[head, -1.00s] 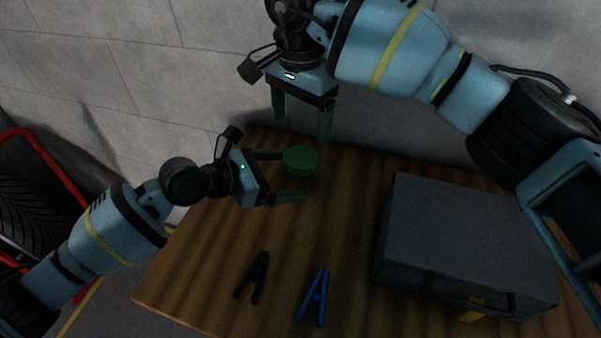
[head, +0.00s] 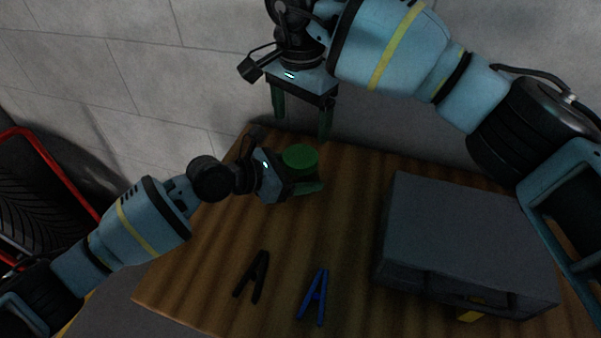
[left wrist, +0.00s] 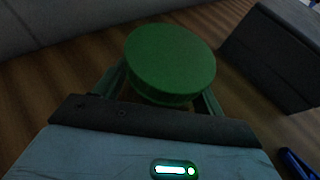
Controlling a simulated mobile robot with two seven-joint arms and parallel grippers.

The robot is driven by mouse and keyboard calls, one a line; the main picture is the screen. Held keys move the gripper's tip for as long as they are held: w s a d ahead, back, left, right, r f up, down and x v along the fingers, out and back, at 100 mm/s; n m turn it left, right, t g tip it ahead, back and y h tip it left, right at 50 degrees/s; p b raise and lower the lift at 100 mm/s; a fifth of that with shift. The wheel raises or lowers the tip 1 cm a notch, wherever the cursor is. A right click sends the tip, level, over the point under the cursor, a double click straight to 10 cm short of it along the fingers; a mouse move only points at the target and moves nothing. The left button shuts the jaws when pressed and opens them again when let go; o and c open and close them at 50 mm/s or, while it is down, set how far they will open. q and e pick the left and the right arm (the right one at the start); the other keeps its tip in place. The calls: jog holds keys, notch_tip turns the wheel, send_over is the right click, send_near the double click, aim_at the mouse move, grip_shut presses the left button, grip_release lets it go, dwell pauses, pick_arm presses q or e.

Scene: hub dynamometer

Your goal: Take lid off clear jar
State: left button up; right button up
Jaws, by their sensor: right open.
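The jar's green lid (head: 300,156) is on top, near the back edge of the wooden table. In the left wrist view the round lid (left wrist: 170,62) fills the middle and hides most of the jar below it. My left gripper (head: 302,176) is low at the jar, with one finger on each side of it. The lid hides the fingertips, so I cannot tell whether they touch the jar. My right gripper (head: 301,125) is open and empty, pointing down behind and above the jar.
A grey box (head: 455,235) stands on the right of the table (head: 200,275). A black clamp-like tool (head: 252,277) and a blue one (head: 314,296) lie at the front. A wall (head: 130,70) rises behind. The table's left front is clear.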

aim_at(300, 156)
pick_arm(q)
jog(key=c, duration=1.1)
jog(key=shift+c, duration=0.2)
pick_arm(e)
jog(key=m, duration=0.5)
jog(key=shift+r+m, duration=0.1)
jog(key=shift+m, duration=0.2)
jog(key=m, duration=0.6)
jog(key=shift+w+r, duration=0.1)
jog(key=m, duration=2.8)
jog(key=shift+f+m, duration=0.2)
jog(key=shift+m, duration=0.2)
jog(key=shift+f, duration=4)
